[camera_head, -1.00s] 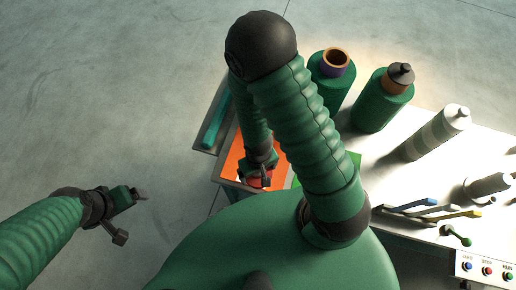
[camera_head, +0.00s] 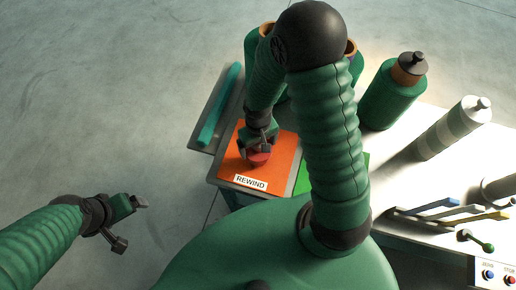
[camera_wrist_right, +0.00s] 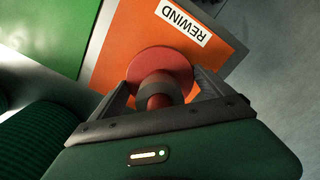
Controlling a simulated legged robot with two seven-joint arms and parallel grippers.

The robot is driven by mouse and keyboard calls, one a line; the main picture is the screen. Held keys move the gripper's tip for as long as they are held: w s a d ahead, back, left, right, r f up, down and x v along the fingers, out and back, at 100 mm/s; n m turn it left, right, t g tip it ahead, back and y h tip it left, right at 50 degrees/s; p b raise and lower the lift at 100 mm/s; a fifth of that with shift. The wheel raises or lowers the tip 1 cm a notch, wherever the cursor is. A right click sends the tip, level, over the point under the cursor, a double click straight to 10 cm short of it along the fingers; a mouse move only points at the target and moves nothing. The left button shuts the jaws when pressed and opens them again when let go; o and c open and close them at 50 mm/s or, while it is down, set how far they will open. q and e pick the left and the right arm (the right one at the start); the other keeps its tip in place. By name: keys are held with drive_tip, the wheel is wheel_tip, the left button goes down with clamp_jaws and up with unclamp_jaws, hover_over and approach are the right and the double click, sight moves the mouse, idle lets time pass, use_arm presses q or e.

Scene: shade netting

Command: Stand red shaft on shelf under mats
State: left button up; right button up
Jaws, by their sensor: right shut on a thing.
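The red shaft shows as a round red flange (camera_head: 259,159) in the head view. In the right wrist view its red flange (camera_wrist_right: 160,63), a grey band and a red stub show between the fingers. My right gripper (camera_head: 262,146) is shut on it, over the orange mat (camera_head: 278,163) labelled REWIND. Whether the shaft touches the mat is unclear. The orange mat (camera_wrist_right: 122,50) and the green mat (camera_wrist_right: 45,35) also show in the wrist view.
A turquoise bar (camera_head: 219,103) lies in a tray left of the mats. Behind and right stand a green spool (camera_head: 390,95) and a striped grey roll (camera_head: 450,130). Coloured levers (camera_head: 440,208) and buttons sit at the lower right. The floor at left is clear.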

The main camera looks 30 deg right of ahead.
drive_tip(key=shift+a, duration=0.1)
drive_tip(key=o, duration=1.8)
drive_tip(key=shift+f, duration=0.15)
